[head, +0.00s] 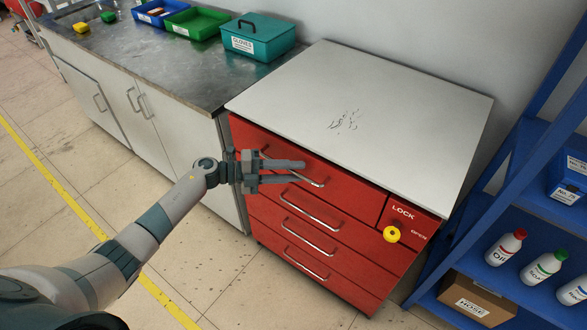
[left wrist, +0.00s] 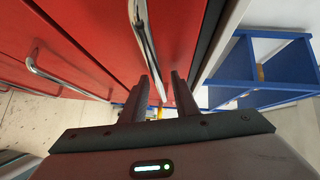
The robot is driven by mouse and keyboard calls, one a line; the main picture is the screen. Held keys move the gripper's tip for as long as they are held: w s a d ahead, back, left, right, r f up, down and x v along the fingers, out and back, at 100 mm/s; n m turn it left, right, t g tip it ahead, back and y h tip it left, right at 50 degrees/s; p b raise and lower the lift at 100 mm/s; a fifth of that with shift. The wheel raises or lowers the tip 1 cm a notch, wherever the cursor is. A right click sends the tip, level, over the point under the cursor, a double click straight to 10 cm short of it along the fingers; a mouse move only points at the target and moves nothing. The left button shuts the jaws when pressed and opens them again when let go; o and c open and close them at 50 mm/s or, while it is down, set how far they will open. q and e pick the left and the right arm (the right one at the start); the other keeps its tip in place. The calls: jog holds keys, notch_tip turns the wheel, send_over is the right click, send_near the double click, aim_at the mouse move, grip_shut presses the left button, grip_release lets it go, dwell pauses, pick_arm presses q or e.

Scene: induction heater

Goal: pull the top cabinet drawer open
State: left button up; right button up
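The red cabinet (head: 335,255) has a white top and several stacked drawers with metal bar handles. Its top drawer (head: 355,192) looks shut, flush with the front. My left gripper (head: 300,171) is at the top drawer's handle (head: 318,184), with its fingers parted and partly covering the bar. In the left wrist view, the handle (left wrist: 146,45) runs down toward the gap between the open fingertips (left wrist: 164,80). Whether either finger touches the bar cannot be told. My right gripper is out of view.
A yellow knob (head: 391,234) sits beside the LOCK and OPEN labels at the cabinet's right. A blue shelf (head: 515,228) with bottles stands close on the right. A metal-topped counter (head: 160,62) adjoins on the left. The floor in front is clear.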

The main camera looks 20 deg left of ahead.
pick_arm(q)
jog(key=shift+w+d, duration=0.1)
jog(key=shift+d, duration=0.1)
grip_shut()
jog(key=shift+a, duration=0.1)
